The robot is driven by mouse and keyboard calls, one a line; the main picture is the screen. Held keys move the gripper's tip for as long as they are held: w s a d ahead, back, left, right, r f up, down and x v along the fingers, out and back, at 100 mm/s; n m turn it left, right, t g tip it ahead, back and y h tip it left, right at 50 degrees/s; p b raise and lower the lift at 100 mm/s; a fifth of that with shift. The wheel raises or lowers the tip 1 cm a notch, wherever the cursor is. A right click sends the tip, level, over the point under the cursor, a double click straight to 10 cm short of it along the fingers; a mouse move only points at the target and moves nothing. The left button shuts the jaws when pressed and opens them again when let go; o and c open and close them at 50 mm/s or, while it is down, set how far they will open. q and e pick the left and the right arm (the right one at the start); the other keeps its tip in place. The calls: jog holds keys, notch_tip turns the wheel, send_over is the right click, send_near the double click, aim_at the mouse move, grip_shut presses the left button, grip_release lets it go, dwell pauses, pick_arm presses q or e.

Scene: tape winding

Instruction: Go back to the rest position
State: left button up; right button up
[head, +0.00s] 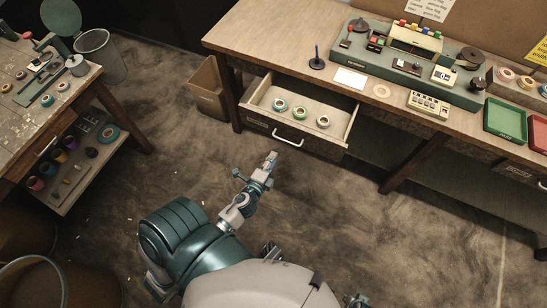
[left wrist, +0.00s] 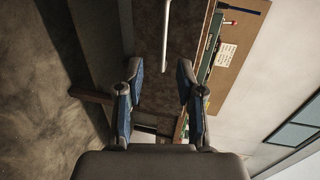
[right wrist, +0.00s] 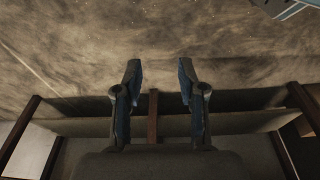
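My left gripper (head: 271,158) is in front of the open drawer (head: 345,128) of the wooden workbench, just short of its handle (head: 288,141) in the head view. In the left wrist view its two fingers (left wrist: 159,68) stand apart with nothing between them. In the right wrist view my right gripper (right wrist: 160,68) is also open and empty. It points at bare floor, with dark shelf-like boards (right wrist: 230,125) behind the fingers.
The workbench (head: 270,30) carries a winding machine (head: 415,45) and a green tray (head: 505,120). A cardboard bin (head: 208,90) stands left. Floor between the tables is clear.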

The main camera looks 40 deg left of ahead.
pick_arm(q)
jog(key=shift+d, duration=0.1)
dwell(0.3)
jog(key=s+d+f+n+g+h+p, duration=0.1)
jog(key=s+d+f+n+g, duration=0.2)
jog(key=s+f, duration=0.4)
jog(key=s+d+f+n+g+h+p, duration=0.1)
jog(key=s+d+f+n+g, duration=0.3)
jog(key=s+f, duration=0.4)
jog(key=s+d+f+n+g+h+p, duration=0.2)
jog(key=s+d+f+n+g, duration=0.2)
jog(key=f, duration=0.8)
jog(key=s+n+g, duration=0.2)
jog(key=s, duration=0.2)
jog(key=shift+s+f+g, duration=0.15)
jog(key=shift+f+g, duration=0.15)
jog(key=shift+f, duration=0.1)
pick_arm(e)
jog(key=s+f, duration=0.4)
jog(key=f, duration=0.6)
jog(key=shift+s+d, duration=0.15)
jog(key=shift+d, duration=0.2)
